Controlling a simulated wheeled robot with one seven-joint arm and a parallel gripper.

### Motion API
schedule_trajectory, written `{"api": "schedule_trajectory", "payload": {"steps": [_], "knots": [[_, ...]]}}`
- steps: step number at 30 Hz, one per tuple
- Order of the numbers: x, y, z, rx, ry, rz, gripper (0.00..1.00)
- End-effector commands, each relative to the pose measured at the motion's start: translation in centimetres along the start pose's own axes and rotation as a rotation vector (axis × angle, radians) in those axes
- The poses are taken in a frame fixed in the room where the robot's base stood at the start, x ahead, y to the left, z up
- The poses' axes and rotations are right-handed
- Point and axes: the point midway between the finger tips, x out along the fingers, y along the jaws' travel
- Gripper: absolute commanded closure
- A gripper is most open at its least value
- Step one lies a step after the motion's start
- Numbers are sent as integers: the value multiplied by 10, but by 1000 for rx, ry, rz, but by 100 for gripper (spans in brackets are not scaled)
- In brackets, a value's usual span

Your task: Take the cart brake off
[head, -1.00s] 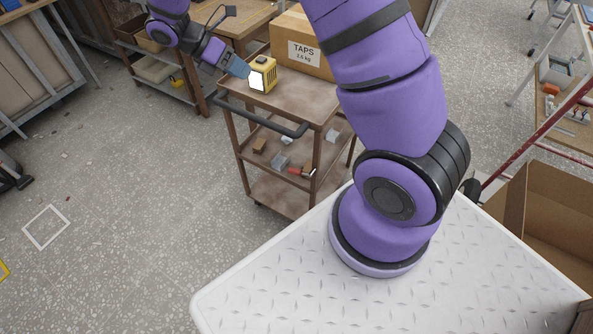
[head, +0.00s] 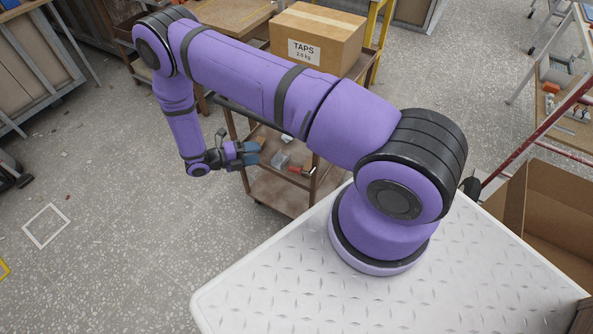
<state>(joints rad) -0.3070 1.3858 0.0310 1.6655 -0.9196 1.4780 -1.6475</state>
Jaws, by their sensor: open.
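The brown cart (head: 282,189) stands beyond my white base top, partly hidden behind my arm. A caster shows at its lower near corner, but I cannot make out a brake on it. My gripper (head: 254,152) is open, at the cart's left side around the height of the middle shelf, with its blue-grey fingers pointing right. I cannot tell whether it touches the cart. Most of the cart's top and handle are hidden by my arm.
A cardboard box labelled TAPS (head: 318,40) stands on the cart's far end. Small items, including a red-handled one (head: 298,170), lie on the middle shelf. An open cardboard box (head: 545,215) is at right.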

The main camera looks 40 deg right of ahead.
Motion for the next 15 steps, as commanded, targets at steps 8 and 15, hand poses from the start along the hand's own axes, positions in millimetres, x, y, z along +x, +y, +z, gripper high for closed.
{"api": "schedule_trajectory", "payload": {"steps": [8, 15], "knots": [[37, 83, -34, -283, -87, -145, 51], [51, 109, -48, -384, -115, -199, 51]]}}
